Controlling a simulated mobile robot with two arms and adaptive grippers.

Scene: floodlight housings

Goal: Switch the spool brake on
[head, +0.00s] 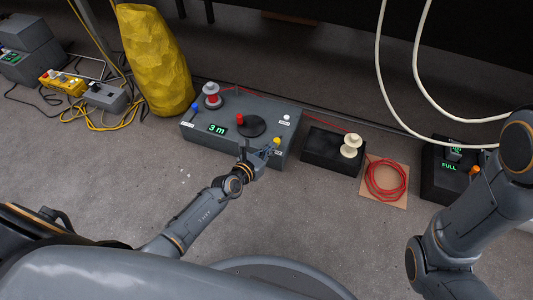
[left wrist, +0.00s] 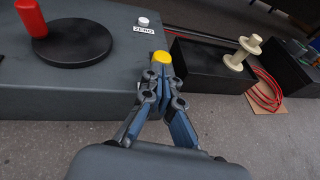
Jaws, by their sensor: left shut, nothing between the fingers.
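A grey winder box (head: 262,112) stands on the floor, with a red-wound spool (head: 212,98), a "3 m" display (head: 217,129), a black disc (head: 252,126) with a red handle (head: 240,119), and a blue knob (head: 195,108). A yellow knob (head: 277,140) sits at its front right corner; its small label is unreadable. My left gripper (left wrist: 158,72) is shut and empty, its fingertips right at the yellow cap (left wrist: 161,57); I cannot tell whether they touch. I cannot tell which control is the brake. My right arm shows at right, its gripper out of view.
A white ZERO button (left wrist: 143,22) is behind the yellow cap. To the right are a black box (head: 322,147) with a cream spool (head: 350,146), a red cable coil (head: 386,178) and a "FULL" unit (head: 440,185). A yellow sack (head: 152,60) stands left. Floor in front is clear.

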